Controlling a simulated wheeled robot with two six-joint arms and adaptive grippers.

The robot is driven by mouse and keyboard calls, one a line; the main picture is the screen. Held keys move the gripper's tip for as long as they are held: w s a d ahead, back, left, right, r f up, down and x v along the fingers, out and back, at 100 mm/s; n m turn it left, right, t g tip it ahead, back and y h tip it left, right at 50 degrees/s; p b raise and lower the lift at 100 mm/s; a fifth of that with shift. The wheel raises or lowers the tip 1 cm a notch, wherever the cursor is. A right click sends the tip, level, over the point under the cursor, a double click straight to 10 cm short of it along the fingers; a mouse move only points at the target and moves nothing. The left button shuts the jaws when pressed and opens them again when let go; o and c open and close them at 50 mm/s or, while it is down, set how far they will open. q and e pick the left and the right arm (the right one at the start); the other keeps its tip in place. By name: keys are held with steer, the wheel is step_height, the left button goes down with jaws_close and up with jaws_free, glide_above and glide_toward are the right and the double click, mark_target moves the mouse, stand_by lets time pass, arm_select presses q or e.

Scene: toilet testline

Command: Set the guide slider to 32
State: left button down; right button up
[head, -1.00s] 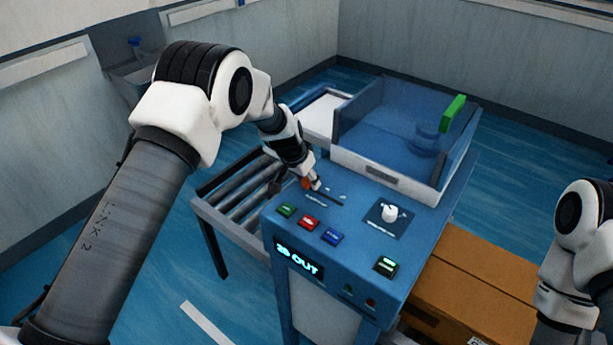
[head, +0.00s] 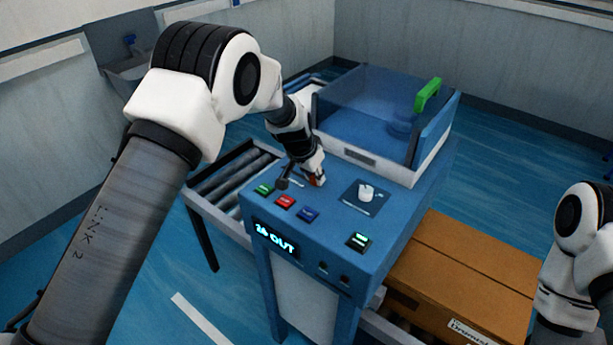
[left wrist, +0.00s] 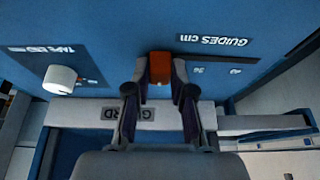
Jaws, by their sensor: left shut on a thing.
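The guide slider's orange-red knob (head: 319,181) is on the blue machine's top panel. In the left wrist view the knob (left wrist: 160,68) stands between both fingers of my left gripper (left wrist: 160,76), which is shut on it. The "GUIDES cm" label (left wrist: 212,40) and two scale marks, apparently 36 and 40, show to the right of the knob there; the rest of the scale is hidden. In the head view my left gripper (head: 314,178) reaches down to the panel. The display (head: 274,238) seems to read "26 OUT". My right gripper is out of view.
Green, red and blue buttons (head: 285,201) lie in front of the slider. A white dial (head: 366,192) sits to its right. A clear guard with a green handle (head: 428,95) stands behind. Rollers (head: 232,183) are at left, and a cardboard box (head: 465,270) at right.

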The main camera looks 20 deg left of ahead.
arm_select(q)
steer(key=shift+s+a+f, duration=0.1)
steer(key=shift+a+f, duration=0.15)
steer(key=shift+f, duration=0.05)
steer(key=shift+d, duration=0.3)
steer(key=c, duration=1.3)
jaws_free()
steer(key=shift+d, duration=0.15)
steer(key=shift+c, duration=0.2)
steer(key=o, duration=0.3)
steer(key=shift+d, duration=0.1)
steer(key=shift+o, duration=0.2)
steer(key=shift+w+d, duration=0.1)
steer(key=shift+w, duration=0.1)
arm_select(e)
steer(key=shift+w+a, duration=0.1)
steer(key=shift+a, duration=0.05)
arm_select(q)
steer(key=shift+r, duration=0.1)
steer(key=v, duration=1.2)
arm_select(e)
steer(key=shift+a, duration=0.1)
